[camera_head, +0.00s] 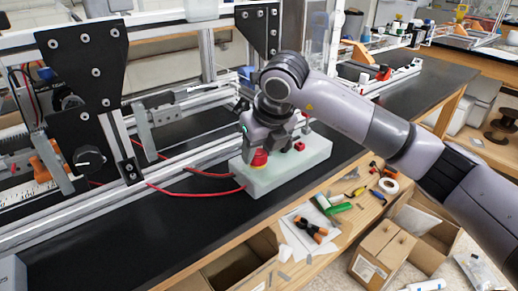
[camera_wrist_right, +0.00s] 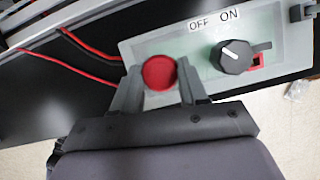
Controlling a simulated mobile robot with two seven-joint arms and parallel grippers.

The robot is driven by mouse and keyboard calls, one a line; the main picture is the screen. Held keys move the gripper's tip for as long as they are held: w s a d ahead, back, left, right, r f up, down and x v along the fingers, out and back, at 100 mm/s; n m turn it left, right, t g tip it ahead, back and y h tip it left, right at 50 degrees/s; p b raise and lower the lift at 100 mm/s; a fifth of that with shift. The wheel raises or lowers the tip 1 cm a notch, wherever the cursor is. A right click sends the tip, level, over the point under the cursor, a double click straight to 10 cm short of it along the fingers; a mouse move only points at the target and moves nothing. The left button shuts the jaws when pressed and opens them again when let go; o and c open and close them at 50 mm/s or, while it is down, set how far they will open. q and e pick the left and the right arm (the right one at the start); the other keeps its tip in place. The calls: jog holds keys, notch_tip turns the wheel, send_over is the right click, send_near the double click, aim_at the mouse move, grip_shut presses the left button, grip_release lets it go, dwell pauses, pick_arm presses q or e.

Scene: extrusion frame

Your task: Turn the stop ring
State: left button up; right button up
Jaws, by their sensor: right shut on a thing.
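The red stop ring (camera_head: 260,158) sits on a pale grey-green control box (camera_head: 285,172) on the black bench top. In the right wrist view the round red stop ring (camera_wrist_right: 159,72) shows between the two grey fingers of my right gripper (camera_wrist_right: 160,80). My right gripper (camera_head: 262,147) reaches down from above and is shut on the ring, one finger on either side. The ring's base is partly hidden by the fingers. My left gripper is not in view.
A black knob (camera_wrist_right: 235,56) beside the ring has a white mark under OFF and ON labels. Red cables (camera_head: 190,195) leave the box's left side. An aluminium frame with black plates (camera_head: 85,65) stands to the left.

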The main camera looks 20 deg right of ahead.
aim_at(266, 173)
jog(key=shift+f, duration=0.1)
jog(key=o, duration=1.1)
jog(key=v, duration=0.6)
jog(key=shift+s+b, duration=0.1)
jog(key=shift+b, duration=0.2)
jog(key=shift+s+r, duration=0.15)
jog(key=shift+r, duration=0.45)
jog(key=shift+s+f, duration=0.1)
